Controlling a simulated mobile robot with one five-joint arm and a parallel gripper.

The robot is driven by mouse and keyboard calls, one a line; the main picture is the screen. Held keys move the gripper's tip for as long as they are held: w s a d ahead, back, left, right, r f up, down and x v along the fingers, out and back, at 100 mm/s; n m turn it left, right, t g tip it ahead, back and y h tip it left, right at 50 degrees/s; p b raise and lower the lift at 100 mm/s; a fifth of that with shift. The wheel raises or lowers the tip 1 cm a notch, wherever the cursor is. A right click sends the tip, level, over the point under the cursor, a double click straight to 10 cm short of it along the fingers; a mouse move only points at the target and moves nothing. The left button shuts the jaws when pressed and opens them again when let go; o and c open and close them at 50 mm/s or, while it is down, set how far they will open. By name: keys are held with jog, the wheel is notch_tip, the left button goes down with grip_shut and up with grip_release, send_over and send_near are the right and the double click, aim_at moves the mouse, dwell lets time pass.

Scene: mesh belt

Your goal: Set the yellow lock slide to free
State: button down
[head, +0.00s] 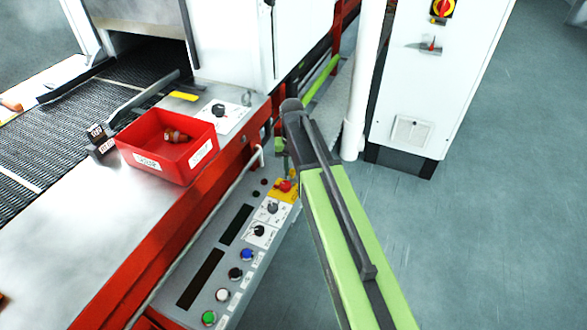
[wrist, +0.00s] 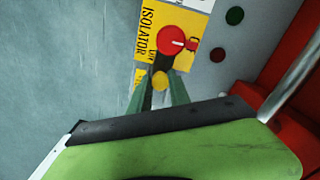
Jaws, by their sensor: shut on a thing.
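The yellow lock slide (wrist: 160,79) shows in the wrist view as a small round yellow knob just below the red isolator knob (wrist: 171,42). My gripper (wrist: 159,92) is shut on it, with one grey-green finger on each side. The yellow label (wrist: 146,32) behind reads ISOLATOR; its lower part is partly covered by my fingers, so I cannot read the slide's marked positions. In the head view the red isolator knob (head: 285,186) sits on its yellow plate at the far end of the control panel (head: 225,250). The lock slide cannot be made out there.
A dark and a red button (wrist: 235,15) sit right of the label. A metal rail (wrist: 295,88) runs beside the panel. A red bin (head: 150,160) stands on the machine's edge by the mesh belt (head: 60,130). A white cabinet (head: 430,80) stands at right. The floor is clear.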

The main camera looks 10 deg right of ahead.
jog(key=shift+w+d, duration=0.6)
jog(key=shift+w, duration=0.2)
jog(key=shift+w+d, duration=0.6)
jog(key=shift+w, duration=0.15)
jog(key=c, duration=1.3)
grip_release()
jog(key=shift+w, duration=0.1)
jog(key=shift+o, duration=0.5)
jog(key=shift+r+p, duration=0.25)
jog(key=shift+p, duration=0.05)
notch_tip(320, 180, up, 17)
jog(key=p, duration=1.7)
